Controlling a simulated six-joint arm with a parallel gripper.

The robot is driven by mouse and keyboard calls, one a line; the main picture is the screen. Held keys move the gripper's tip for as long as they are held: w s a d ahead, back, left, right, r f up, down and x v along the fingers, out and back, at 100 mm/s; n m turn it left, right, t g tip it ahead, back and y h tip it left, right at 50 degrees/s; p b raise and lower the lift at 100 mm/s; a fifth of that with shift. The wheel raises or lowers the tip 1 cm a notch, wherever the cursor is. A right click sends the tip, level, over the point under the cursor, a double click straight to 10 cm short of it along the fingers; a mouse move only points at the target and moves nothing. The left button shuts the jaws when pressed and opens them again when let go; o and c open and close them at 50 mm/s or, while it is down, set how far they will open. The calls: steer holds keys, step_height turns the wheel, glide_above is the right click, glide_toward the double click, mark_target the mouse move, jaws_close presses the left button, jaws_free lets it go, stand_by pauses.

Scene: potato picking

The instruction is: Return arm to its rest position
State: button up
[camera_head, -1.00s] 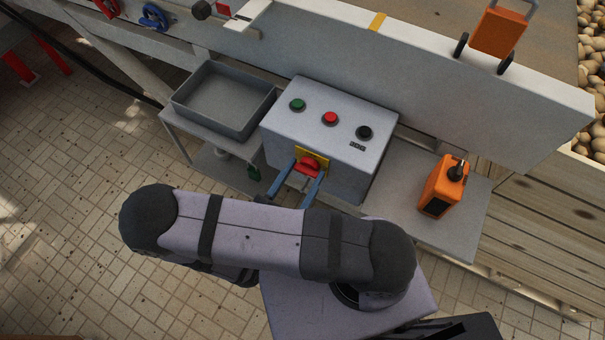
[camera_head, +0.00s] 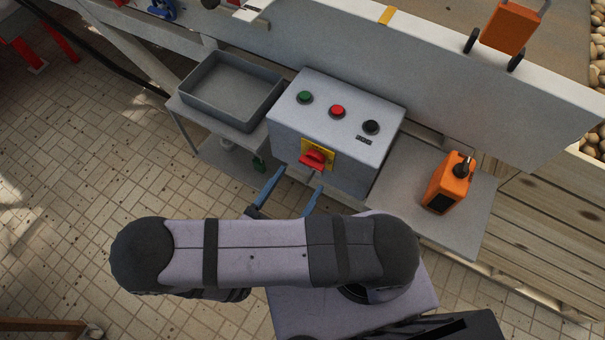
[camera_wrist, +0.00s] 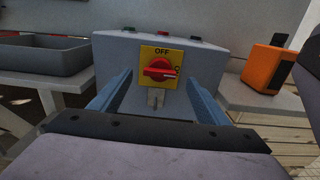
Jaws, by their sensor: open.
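My gripper (camera_head: 294,186) is open and empty, with two blue fingers pointing toward the front of a grey control box (camera_head: 330,158). The box carries a red rotary switch on a yellow plate (camera_head: 318,155), just beyond the fingertips and apart from them. In the wrist view, the red switch (camera_wrist: 159,69) shows between the fingers (camera_wrist: 158,95), with its handle lying roughly sideways and the word OFF above it. My arm lies across the lower middle of the head view and hides part of the floor and the gripper's base.
A grey tray (camera_head: 276,98) stands left of the box. An orange device with a black knob (camera_head: 447,183) stands on the shelf at the right. Green, red and black buttons sit on the box top. A long grey panel runs behind. Tiled floor at the left is open.

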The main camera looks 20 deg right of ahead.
steer(key=shift+v, duration=0.8)
steer(key=s+f+m+g+y+b, duration=0.2)
steer(key=s+f+m+g+b, duration=0.2)
steer(key=f+m+g+b, duration=0.8)
steer(key=w+d+r+m+y+p, duration=0.2)
steer(key=d+r+m+y+p, duration=0.2)
steer(key=r, duration=0.5)
steer(key=w+d+r+m+y+p, duration=0.2)
steer(key=d+r+m+y+p, duration=0.2)
steer(key=r+m+y+p, duration=0.2)
step_height(320, 180, up, 4)
steer(key=m+p, duration=0.2)
steer(key=m, duration=0.2)
steer(key=shift+w+m+g+y, duration=0.3)
steer(key=shift+m+g+y, duration=0.1)
steer(key=shift+f, duration=0.2)
